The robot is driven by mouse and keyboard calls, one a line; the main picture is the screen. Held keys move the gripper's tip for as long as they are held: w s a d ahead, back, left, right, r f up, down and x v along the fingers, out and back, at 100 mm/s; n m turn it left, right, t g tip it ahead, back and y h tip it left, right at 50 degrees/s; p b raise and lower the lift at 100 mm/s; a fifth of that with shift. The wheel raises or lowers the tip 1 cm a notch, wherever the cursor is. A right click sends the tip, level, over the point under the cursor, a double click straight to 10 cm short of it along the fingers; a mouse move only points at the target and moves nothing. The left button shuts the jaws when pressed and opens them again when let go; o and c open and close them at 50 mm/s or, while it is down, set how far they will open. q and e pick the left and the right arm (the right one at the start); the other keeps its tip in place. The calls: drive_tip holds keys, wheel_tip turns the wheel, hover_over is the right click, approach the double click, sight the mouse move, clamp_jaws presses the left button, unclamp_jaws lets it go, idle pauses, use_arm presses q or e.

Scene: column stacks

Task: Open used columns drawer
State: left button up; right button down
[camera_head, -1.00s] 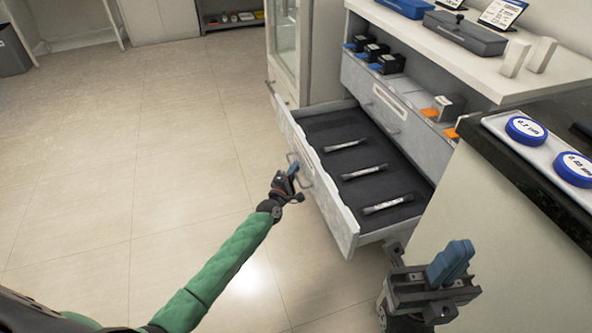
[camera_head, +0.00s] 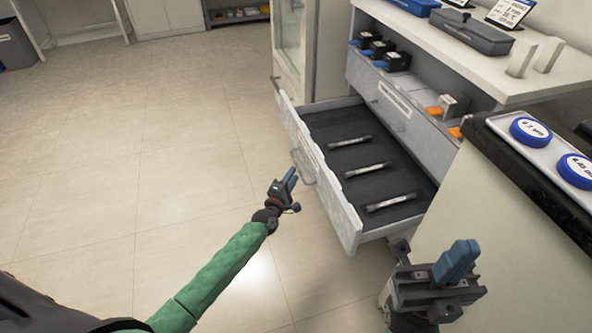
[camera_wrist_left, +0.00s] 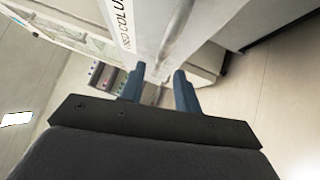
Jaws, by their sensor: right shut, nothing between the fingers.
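The used columns drawer (camera_head: 345,215) is pulled out from the cabinet, with three slim columns (camera_head: 368,170) lying apart on its dark lining. The handle (camera_head: 303,167) is also visible in the head view. My left gripper (camera_head: 290,178) is just in front of the handle, open and empty, with its blue fingers (camera_wrist_left: 158,85) apart. My right gripper (camera_head: 458,260) is shut and empty, to the right of the drawer near the counter.
A closed upper drawer (camera_head: 393,100) sits above the open one. Black boxes (camera_head: 380,50) and orange-tipped items stand on the shelf over it. A dark counter with a white tray (camera_head: 540,150) is at the right. The floor (camera_head: 150,170) at the left is clear.

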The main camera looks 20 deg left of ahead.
use_arm(q)
drive_tip(key=shift+v, duration=1.2)
